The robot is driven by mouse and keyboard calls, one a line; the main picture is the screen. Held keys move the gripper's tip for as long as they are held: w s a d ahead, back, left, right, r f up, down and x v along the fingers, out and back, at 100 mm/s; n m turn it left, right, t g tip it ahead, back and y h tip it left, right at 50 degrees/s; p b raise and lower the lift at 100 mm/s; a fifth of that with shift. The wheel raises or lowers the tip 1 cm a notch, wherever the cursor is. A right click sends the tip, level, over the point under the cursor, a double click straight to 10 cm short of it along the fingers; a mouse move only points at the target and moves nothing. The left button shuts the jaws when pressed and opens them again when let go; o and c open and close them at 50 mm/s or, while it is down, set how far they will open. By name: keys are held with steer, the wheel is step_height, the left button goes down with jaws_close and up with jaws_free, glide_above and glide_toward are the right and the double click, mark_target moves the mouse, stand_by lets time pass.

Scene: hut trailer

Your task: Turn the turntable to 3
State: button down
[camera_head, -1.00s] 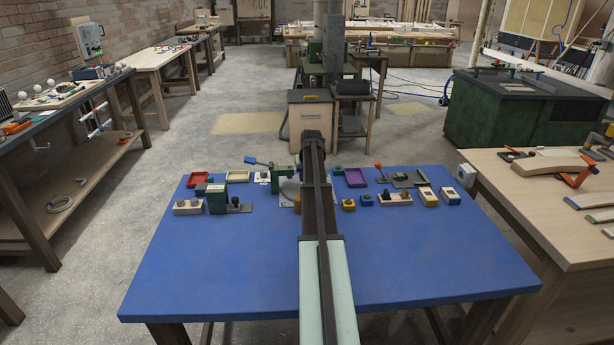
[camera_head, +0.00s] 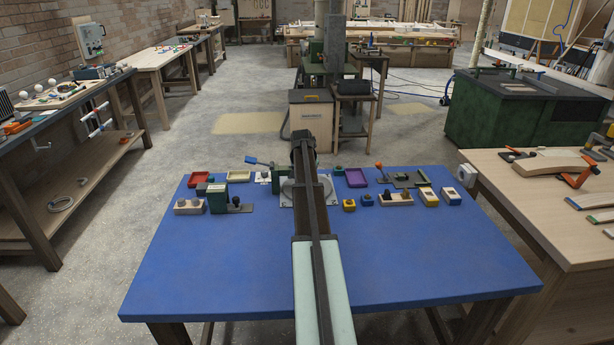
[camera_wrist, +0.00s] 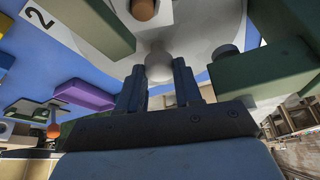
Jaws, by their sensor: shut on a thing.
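A white label with the number 2 (camera_wrist: 38,17) lies beside the disc at upper left. No 3 label is visible. In the head view my arm covers most of the turntable; a pale grey part of its base (camera_head: 287,200) shows, and the gripper's fingers are hidden.
The front of the table is clear.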

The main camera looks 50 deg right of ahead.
stand_by(0.5)
steer(key=c, duration=0.8)
jaws_free()
steer(key=shift+o, duration=0.2)
